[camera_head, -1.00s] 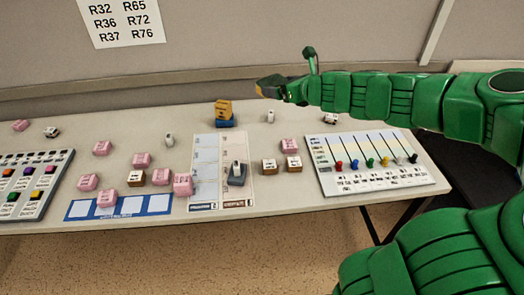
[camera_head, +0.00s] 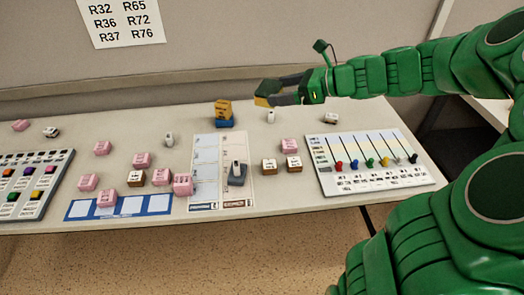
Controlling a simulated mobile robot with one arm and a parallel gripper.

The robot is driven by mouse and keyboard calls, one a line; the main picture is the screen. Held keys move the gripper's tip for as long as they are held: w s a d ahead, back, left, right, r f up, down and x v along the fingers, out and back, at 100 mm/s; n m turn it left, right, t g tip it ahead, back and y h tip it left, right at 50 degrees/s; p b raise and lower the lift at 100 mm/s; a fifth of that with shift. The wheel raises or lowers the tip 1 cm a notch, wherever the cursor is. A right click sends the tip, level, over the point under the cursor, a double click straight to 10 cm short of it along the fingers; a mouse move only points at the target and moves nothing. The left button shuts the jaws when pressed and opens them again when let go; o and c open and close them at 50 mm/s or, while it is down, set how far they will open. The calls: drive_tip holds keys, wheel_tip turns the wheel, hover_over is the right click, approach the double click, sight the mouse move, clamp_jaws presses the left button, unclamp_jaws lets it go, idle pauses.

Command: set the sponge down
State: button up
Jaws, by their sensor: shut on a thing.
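My gripper (camera_head: 280,93) is above the back part of the table (camera_head: 300,118), right of the yellow block on a blue base. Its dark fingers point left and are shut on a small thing. A dull yellow patch, taken as the sponge (camera_head: 267,87), shows at the fingertips. The fingers hide most of it, so its shape is unclear. It looks clear of the tabletop, but its height is hard to judge.
The yellow block on a blue base (camera_head: 223,112) stands just left of the gripper, with a small white item (camera_head: 270,116) below it. Pink blocks (camera_head: 142,159), a slider panel (camera_head: 375,163) and a button panel (camera_head: 32,180) occupy the table. Bare patches lie between them.

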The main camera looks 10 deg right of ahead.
drive_tip(key=shift+s+d+r+n+g, duration=0.1)
drive_tip(key=shift+s+r+n+g, duration=0.3)
drive_tip(key=shift+s+r+g, duration=0.15)
wheel_tip(320, 180, down, 17)
drive_tip(key=shift+w+a+f, duration=0.1)
drive_tip(key=shift+w+f, duration=1.6)
drive_tip(key=shift+w, duration=0.6)
drive_tip(key=shift+w+a+f, duration=0.1)
drive_tip(key=shift+w+f, duration=1.65)
drive_tip(key=shift+w, duration=0.55)
drive_tip(key=shift+w+a+f, duration=0.1)
drive_tip(key=shift+w+f, duration=1.6)
drive_tip(key=shift+w, duration=0.6)
drive_tip(key=shift+f, duration=1.55)
drive_tip(key=shift+f, duration=0.6)
drive_tip(key=o, duration=0.7)
drive_tip(key=shift+o, duration=0.2)
